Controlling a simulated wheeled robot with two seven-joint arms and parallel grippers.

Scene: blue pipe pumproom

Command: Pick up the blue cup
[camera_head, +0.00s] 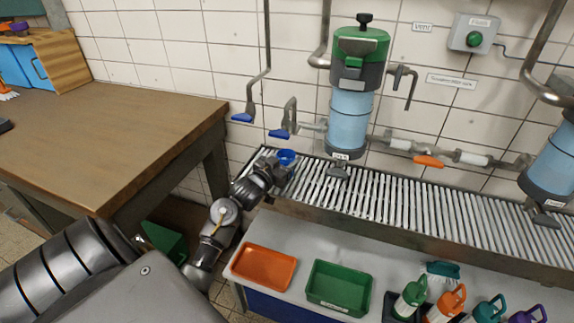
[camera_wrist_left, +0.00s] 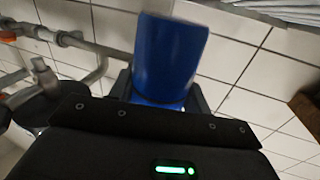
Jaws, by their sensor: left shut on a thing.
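The blue cup (camera_head: 287,157) is at the left end of the slatted metal rack, at the tip of my left arm. My left gripper (camera_head: 276,170) is shut on it. The head view is too small to tell whether the cup touches the rack. My right gripper is in neither view.
The slatted rack (camera_head: 420,209) runs along the tiled wall under a blue and green tank (camera_head: 350,115) and pipes. Blue-handled taps (camera_head: 279,133) hang above the cup. An orange tray (camera_head: 263,267), a green tray (camera_head: 338,288) and several bottles stand in front. A wooden table (camera_head: 110,135) is left.

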